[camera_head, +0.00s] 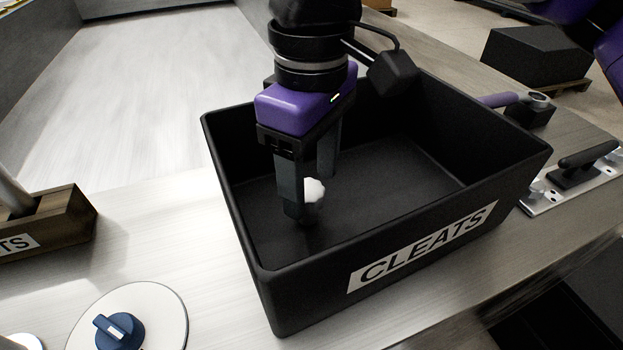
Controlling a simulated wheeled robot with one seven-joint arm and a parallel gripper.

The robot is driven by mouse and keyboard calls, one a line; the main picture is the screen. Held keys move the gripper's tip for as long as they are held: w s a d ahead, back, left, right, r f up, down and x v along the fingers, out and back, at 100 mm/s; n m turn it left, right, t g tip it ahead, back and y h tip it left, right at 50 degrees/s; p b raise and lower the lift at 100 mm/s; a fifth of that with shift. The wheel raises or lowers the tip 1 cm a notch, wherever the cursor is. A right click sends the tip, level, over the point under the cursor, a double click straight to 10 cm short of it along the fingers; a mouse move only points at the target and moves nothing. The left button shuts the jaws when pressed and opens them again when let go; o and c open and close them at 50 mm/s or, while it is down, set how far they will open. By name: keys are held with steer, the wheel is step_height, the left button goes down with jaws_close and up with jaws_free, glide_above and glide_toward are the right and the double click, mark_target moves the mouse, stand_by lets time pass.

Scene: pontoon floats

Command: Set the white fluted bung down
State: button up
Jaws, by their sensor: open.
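The white fluted bung (315,189) is inside the black bin marked CLEATS (256,262), low at the front left part of its floor. My gripper (308,210) reaches down into this bin, with its fingers open around the bung. One finger hides part of the bung. I cannot tell whether the bung touches a finger or how it rests on the bin floor.
The bin walls stand close around my gripper, and the bin floor to the right is bare. A wooden box (62,215) is at the left. A blue knob on a white disc (119,330) is at the front left.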

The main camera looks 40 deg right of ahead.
mark_target(312, 191)
step_height(312, 191, up, 11)
stand_by(0.3)
stand_by(0.5)
